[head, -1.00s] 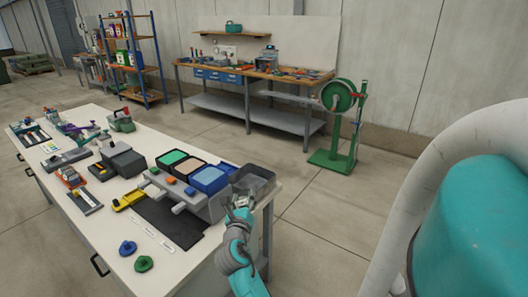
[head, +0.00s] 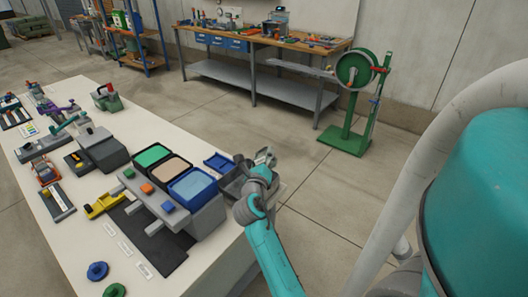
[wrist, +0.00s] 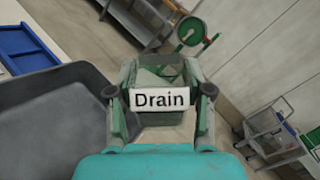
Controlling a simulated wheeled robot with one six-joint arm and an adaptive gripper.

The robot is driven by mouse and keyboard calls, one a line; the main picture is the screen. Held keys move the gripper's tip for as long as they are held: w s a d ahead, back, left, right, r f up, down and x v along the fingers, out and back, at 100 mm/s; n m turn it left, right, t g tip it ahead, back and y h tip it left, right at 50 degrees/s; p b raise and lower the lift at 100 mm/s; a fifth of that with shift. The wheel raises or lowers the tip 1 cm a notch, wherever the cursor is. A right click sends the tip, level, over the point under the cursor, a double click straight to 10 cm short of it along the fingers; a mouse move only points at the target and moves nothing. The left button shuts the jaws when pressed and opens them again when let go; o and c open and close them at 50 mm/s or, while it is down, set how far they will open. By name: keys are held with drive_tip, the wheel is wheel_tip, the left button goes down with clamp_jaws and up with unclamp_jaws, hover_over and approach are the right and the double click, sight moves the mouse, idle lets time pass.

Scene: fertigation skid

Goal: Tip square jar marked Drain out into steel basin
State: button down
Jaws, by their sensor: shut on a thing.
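The square jar (wrist: 156,76) is held between the two fingers of my gripper (wrist: 160,105) in the wrist view. It is see-through, with a white label reading "Drain" facing the camera. What is inside it is not clear. The steel basin (wrist: 50,125) is a wide grey tub on the left of the wrist view, beside the jar. In the head view the basin (head: 229,186) sits at the table's right end, partly hidden behind my gripper (head: 262,160), which is at its right side. The jar is hard to make out there.
A blue tray (head: 219,163) lies beside the basin. The green, tan and blue-topped tubs (head: 192,187) stand on a grey unit left of it. Past the table's right end is open floor (head: 310,225), with a green reel stand (head: 346,142) farther back.

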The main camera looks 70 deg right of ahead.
drive_tip(key=shift+f, duration=2.6)
drive_tip(key=shift+a+f+n, duration=0.15)
drive_tip(key=shift+n, duration=1.05)
